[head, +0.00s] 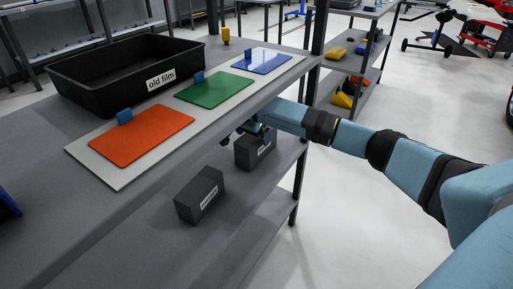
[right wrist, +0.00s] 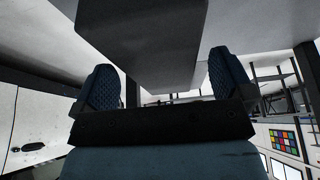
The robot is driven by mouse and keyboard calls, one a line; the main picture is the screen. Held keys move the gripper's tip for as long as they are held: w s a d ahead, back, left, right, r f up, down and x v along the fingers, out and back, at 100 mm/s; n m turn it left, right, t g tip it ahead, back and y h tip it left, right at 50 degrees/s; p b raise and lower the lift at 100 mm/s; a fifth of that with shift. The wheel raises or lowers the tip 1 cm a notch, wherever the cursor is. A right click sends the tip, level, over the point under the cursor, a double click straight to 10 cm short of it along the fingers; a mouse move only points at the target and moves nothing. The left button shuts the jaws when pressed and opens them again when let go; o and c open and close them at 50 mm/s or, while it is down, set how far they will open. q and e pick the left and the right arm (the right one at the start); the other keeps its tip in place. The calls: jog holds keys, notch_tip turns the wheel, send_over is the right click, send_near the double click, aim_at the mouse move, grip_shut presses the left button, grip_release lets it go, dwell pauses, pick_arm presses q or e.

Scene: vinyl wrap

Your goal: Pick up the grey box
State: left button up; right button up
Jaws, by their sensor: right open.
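Two dark grey boxes with white labels sit on the lower shelf in the head view: a nearer box (head: 199,194) and a farther box (head: 246,153). The label print is too small to read. My right gripper (head: 257,131) is at the top of the farther box, under the tabletop edge, and partly covers it. In the right wrist view my right gripper (right wrist: 165,80) is open, with its two dark blue fingers apart. A large dark grey block (right wrist: 150,40) fills the space ahead of and between them. Contact cannot be told. My left gripper is not in view.
The tabletop (head: 60,135) overhangs the lower shelf (head: 237,205). On top are a black bin (head: 85,93) labelled "old film" and a pale board with orange (head: 142,134), green (head: 214,90) and blue (head: 262,62) sheets. A shelf post (head: 298,185) stands right of the boxes.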

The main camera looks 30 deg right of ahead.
jog(key=shift+w+d+f+b, duration=0.25)
jog(key=shift+d+f, duration=0.1)
jog(key=shift+d, duration=0.1)
jog(key=shift+w+d+f+b, duration=0.15)
jog(key=shift+d+f+b, duration=0.15)
jog(key=shift+d, duration=0.15)
jog(key=shift+r, duration=0.1)
jog(key=c, duration=1.3)
